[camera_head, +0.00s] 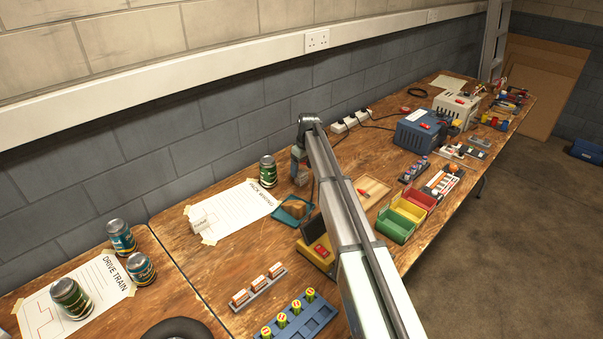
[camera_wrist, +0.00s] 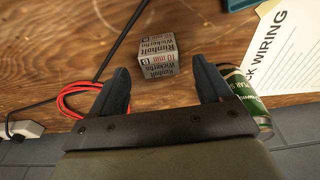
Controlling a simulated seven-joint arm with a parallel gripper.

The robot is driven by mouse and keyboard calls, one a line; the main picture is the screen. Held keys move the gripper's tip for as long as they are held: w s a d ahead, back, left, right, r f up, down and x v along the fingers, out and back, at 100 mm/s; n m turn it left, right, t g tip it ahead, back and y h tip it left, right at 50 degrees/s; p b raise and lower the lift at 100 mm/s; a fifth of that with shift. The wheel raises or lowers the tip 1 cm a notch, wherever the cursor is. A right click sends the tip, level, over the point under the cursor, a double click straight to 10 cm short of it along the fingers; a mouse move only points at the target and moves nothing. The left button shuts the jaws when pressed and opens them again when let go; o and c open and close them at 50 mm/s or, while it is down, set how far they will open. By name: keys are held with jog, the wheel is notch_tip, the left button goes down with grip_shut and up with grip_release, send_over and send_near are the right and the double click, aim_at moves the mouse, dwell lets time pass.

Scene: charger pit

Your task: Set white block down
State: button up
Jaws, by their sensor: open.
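A small whitish-grey block printed with dark and red lettering (camera_wrist: 158,52) rests on the wooden tabletop in the wrist view. My gripper (camera_wrist: 159,72) is open, its two dark fingers on either side of the block's near end. A gap shows between each finger and the block. Most of the block lies beyond the fingertips. In the head view my gripper (camera_head: 299,168) is low over the bench near the back wall, and I cannot make out the block there.
A green can (camera_head: 267,171) stands close left of my gripper. A "pack wiring" sheet (camera_head: 238,212) lies further left, with a small white object (camera_head: 198,217) on its edge. A teal tray (camera_head: 293,209) is in front. A red cable (camera_wrist: 75,98) lies beside the left finger.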

notch_tip(320, 180, up, 9)
jog(key=d, duration=0.1)
jog(key=shift+s+f, duration=0.15)
jog(key=shift+s, duration=0.3)
